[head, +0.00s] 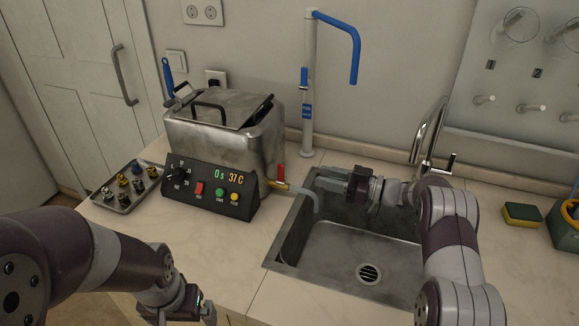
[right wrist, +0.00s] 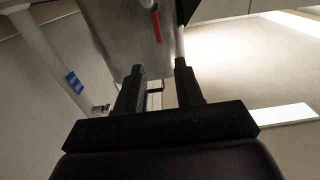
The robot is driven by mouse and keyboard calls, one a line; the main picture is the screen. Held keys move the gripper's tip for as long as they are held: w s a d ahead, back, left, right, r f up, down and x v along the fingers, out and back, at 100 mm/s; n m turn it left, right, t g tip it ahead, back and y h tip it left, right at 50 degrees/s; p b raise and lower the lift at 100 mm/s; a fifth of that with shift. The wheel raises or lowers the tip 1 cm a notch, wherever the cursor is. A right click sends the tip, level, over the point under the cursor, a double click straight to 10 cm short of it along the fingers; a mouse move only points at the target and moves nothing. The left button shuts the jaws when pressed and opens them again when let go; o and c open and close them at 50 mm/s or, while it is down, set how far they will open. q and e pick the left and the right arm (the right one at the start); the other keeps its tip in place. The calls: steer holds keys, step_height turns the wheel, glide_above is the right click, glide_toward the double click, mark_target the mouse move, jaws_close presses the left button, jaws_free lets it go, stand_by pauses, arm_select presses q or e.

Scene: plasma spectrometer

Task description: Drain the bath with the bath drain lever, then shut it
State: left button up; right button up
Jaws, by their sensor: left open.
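The steel bath (head: 222,125) stands on the counter left of the sink, with a dark control panel (head: 210,187) reading 0 s and 37 C. Its drain lever (head: 280,174) is red and stands upright on the brass valve at the bath's lower right. The drain spout (head: 308,194) bends down over the sink's left edge; I see no water from it. My right gripper (head: 326,183) is over the sink, right of the lever and apart from it. In the right wrist view its fingers (right wrist: 160,82) are apart and empty, with the red lever (right wrist: 156,25) beyond them. My left gripper (head: 196,308) is open at the bottom edge, partly cut off.
The sink (head: 335,245) with its round drain (head: 368,273) is empty. A blue-tipped tap post (head: 309,100) stands behind the spout, and a curved faucet (head: 430,135) behind my right arm. A tray of small parts (head: 122,198) lies left; a sponge (head: 521,214) lies right.

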mark_target(281, 175)
steer(key=p+x, duration=0.1)
steer(key=x, duration=0.9)
steer(key=shift+w+a, duration=0.2)
steer(key=shift+a, duration=0.15)
jaws_close()
